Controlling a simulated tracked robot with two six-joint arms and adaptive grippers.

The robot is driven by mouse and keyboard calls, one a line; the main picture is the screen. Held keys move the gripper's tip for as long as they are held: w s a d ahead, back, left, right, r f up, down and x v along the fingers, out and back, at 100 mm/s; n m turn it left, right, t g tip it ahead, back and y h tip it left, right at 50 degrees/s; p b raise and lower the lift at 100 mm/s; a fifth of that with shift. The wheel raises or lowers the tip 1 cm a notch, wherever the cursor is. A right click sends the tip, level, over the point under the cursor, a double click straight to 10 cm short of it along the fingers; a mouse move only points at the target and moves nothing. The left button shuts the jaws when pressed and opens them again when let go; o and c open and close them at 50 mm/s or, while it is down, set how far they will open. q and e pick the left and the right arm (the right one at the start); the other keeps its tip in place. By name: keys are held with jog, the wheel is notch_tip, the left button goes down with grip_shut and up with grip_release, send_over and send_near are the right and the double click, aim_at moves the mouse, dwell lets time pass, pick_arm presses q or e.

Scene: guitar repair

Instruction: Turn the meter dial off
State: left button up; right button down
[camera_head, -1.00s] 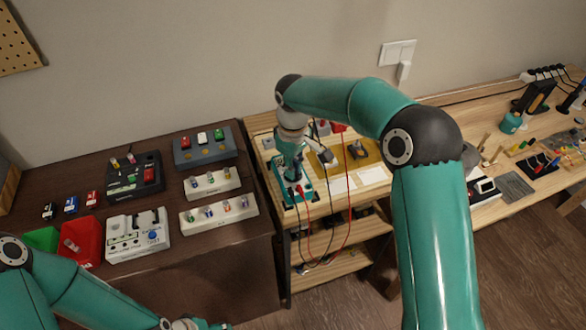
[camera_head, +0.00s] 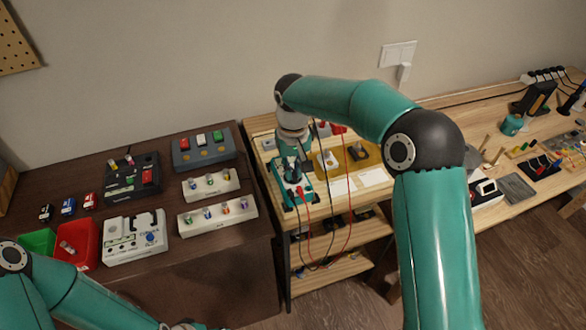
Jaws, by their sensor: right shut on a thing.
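The meter (camera_head: 304,194), a teal-edged unit with a pale face, lies near the left front of the light wooden bench. Red and black leads run from its front end and hang over the bench edge. My right gripper (camera_head: 294,177) points down onto the meter and is shut at its dial. The gripper and wrist cover the dial, so its setting is hidden. My left arm shows at the bottom left, and its gripper (camera_head: 186,327) is cut off by the lower edge of the picture.
Yellow and white pads (camera_head: 370,177) lie right of the meter. A dark table (camera_head: 80,180) on the left bears boxes, fuse-like strips and red and green bins (camera_head: 80,244). Shelves are below the bench. My right arm arches over the bench.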

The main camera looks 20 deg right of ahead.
jog(key=c, duration=1.2)
grip_release()
notch_tip(320, 180, up, 12)
jog(key=shift+f, duration=0.1)
